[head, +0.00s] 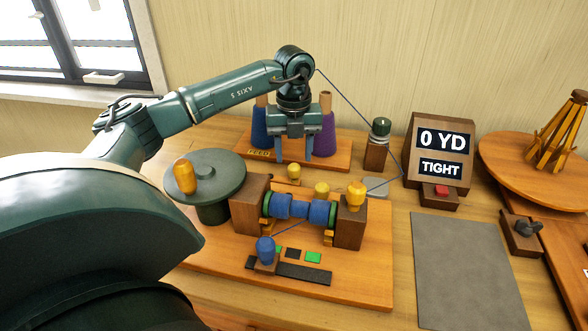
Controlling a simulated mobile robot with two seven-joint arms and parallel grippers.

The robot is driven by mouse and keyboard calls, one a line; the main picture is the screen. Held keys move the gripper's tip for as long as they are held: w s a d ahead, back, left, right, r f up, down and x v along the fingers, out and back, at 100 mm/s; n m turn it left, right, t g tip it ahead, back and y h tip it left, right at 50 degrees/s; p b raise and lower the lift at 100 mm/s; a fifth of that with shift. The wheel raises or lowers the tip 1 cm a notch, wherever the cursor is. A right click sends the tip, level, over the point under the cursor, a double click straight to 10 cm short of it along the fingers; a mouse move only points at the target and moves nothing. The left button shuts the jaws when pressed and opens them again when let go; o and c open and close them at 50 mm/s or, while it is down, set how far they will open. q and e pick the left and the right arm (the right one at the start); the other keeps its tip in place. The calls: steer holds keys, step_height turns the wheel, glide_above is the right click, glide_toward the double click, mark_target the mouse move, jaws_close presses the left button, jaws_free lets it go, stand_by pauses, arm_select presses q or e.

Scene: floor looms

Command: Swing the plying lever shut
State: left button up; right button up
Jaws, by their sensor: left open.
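My left gripper (294,152) points down, open and empty, in front of the blue and purple yarn cones at the back. The winder (249,206) stands in front of it, with a blue-wound spool (303,209) between wooden blocks. A yellow knob (356,193) tops the right block. I cannot tell for sure which handle is the plying lever. My right gripper is not in view.
A green crank disc (211,172) with an orange knob is at left. A display (440,152) reading "0 YD" and "TIGHT" stands at back right. A thin yarn line hangs from near my left wrist towards it. The grey mat (466,265) is bare. A wooden swift (556,135) stands far right.

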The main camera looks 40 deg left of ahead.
mark_target(294, 164)
arm_select(q)
step_height(294, 164, down, 5)
steer(key=shift+r, duration=0.1)
stand_by(0.3)
jaws_close()
stand_by(0.4)
